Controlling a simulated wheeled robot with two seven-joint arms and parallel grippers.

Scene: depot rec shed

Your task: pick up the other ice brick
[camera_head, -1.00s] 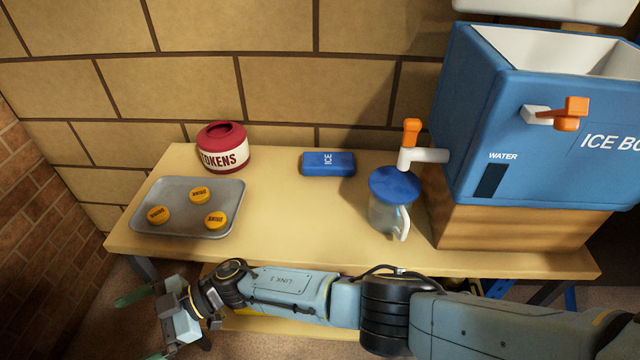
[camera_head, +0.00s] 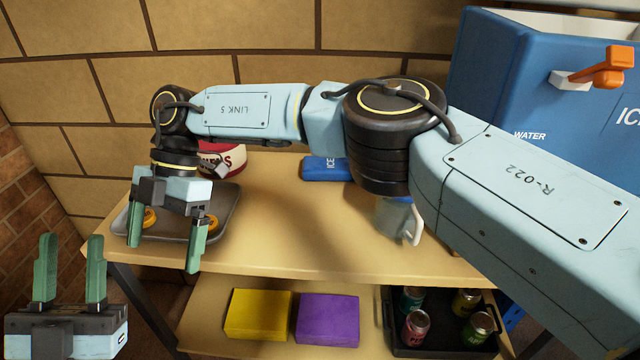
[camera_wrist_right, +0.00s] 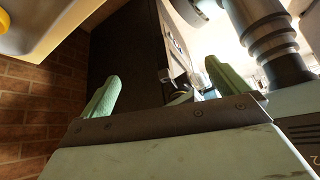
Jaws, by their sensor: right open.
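One blue ice brick (camera_head: 322,168) lies flat at the back of the tabletop (camera_head: 290,225) in the head view. My right arm crosses in front of its right end. No second ice brick shows. My right gripper (camera_head: 165,255) hangs open and empty by the grey tray at the table's left, well left of the brick. In the right wrist view, its green fingers (camera_wrist_right: 160,86) are apart with nothing between them. My left gripper (camera_head: 71,240) is open and empty at the lower left, fingers up, off the table's left side.
The grey tray (camera_head: 228,208) holds orange tokens, partly hidden. The blue ice box (camera_head: 490,75) stands right. Yellow (camera_head: 258,314) and purple (camera_head: 328,320) blocks and a can crate (camera_head: 440,350) sit below.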

